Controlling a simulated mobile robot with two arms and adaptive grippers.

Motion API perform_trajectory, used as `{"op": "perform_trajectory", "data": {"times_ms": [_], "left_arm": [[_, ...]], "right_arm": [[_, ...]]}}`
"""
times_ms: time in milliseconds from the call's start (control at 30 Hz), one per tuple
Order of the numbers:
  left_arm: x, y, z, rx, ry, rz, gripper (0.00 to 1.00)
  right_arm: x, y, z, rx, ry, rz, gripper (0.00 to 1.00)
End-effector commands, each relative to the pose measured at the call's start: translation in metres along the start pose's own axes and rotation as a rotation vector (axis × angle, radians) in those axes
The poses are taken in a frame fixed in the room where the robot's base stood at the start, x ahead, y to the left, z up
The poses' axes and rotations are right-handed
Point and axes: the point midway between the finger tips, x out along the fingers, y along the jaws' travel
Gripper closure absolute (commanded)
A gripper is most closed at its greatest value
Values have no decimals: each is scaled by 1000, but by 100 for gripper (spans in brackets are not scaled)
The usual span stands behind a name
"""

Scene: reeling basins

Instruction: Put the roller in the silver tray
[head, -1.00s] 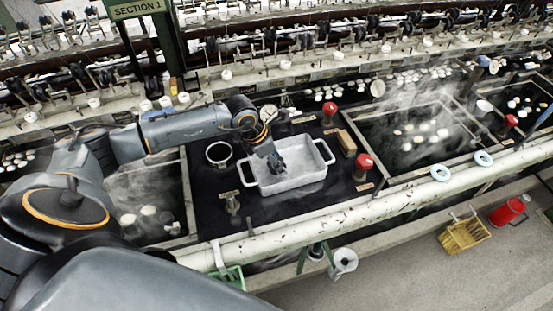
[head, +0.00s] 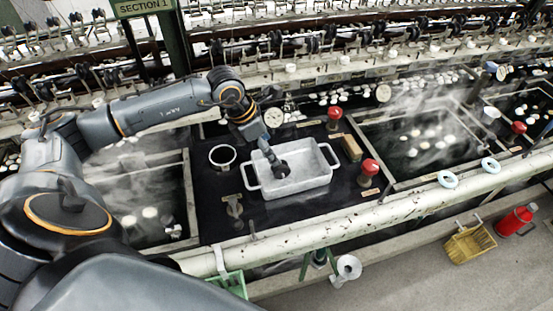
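The silver tray (head: 318,181), a rectangular pan with a handle at each end, sits on the dark panel in the middle of the head view. My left gripper (head: 272,156) points down over the left part of the tray. A dark rounded piece (head: 281,169) shows at its lower end, inside the tray's outline. I cannot tell whether this is the roller or the fingertips, nor whether the fingers are open or shut. No other thing is clearly the roller. My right gripper is not in view.
A round cup (head: 222,156) stands left of the tray. Right of it are a tan block (head: 351,148) and red-topped posts (head: 369,167). A pale pipe (head: 330,222) runs along the front. Steaming basins lie on both sides.

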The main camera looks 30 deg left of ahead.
Motion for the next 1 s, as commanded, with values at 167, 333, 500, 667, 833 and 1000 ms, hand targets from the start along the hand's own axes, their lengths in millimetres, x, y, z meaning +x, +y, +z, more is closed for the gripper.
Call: {"op": "perform_trajectory", "data": {"times_ms": [167, 333, 500, 667, 833, 1000], "left_arm": [[-25, 0, 0, 1, -1, 1, 24], [-34, 0, 0, 0, 1, -1, 24], [-34, 0, 0, 0, 0, -1, 24], [-34, 0, 0, 0, 0, -1, 24], [-34, 0, 0, 0, 0, -1, 24], [-34, -1, 0, 0, 0, -2, 24]], "right_arm": [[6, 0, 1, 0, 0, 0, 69], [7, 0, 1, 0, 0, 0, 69], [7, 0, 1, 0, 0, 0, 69], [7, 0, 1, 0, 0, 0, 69], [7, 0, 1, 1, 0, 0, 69], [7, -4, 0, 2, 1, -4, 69]]}}
